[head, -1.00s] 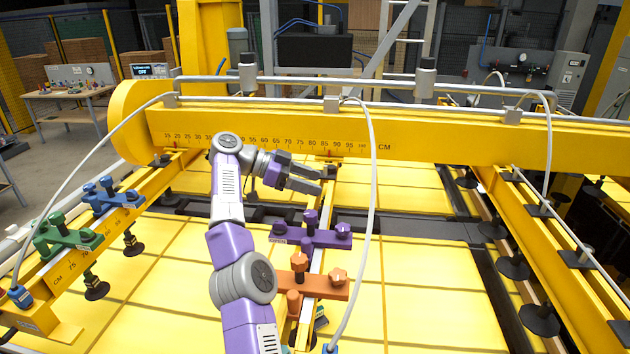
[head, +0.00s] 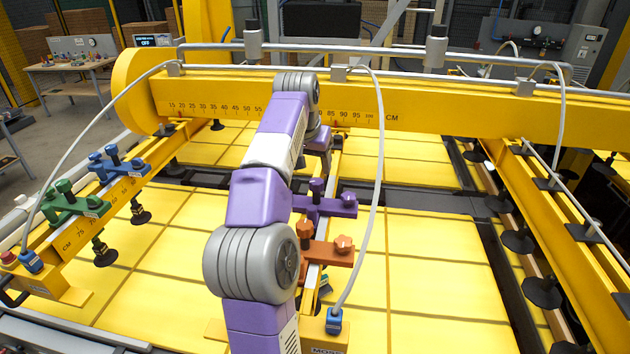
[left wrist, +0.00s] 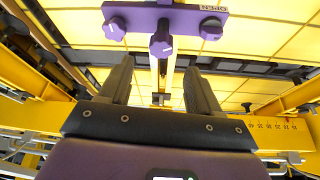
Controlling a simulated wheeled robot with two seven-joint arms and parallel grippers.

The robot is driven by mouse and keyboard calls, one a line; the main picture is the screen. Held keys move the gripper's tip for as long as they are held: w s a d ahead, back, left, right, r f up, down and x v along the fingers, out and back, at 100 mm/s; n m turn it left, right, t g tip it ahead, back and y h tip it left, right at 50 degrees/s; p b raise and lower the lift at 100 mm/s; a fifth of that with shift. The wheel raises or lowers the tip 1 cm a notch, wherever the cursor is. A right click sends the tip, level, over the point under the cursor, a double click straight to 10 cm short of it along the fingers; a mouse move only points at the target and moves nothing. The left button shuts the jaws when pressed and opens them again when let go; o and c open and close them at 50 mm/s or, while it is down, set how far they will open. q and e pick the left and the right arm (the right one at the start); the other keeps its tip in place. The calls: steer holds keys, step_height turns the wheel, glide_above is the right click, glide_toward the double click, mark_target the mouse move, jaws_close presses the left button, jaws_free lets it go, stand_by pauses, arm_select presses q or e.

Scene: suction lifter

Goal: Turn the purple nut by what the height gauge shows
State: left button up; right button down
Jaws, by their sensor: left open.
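The purple bracket (head: 325,207) sits on a yellow rail in the head view, with purple knobs on top; my left arm hides its left part. In the left wrist view the purple bar (left wrist: 185,17) runs across the top, with a label reading OPEN. Its middle purple nut (left wrist: 161,42) lies ahead between the lines of the fingers, with a knob on either side. My left gripper (left wrist: 157,78) is open and empty, its fingertips short of the nut. In the head view the arm largely hides this gripper. I cannot make out a height gauge for certain.
An orange bracket (head: 335,253) sits nearer on the same rail. Green (head: 75,204) and blue (head: 117,165) brackets sit on the left rail. A yellow crossbeam (head: 440,112) with a CM scale spans the back. A pale hose (head: 378,150) hangs right of the purple bracket.

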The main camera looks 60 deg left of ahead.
mark_target(316, 182)
arm_select(q)
steer(key=b+x, duration=0.1)
steer(key=x, duration=0.6)
steer(key=shift+a+f, duration=0.1)
steer(key=shift+f, duration=0.2)
steer(key=c, duration=1)
steer(key=shift+c, duration=0.2)
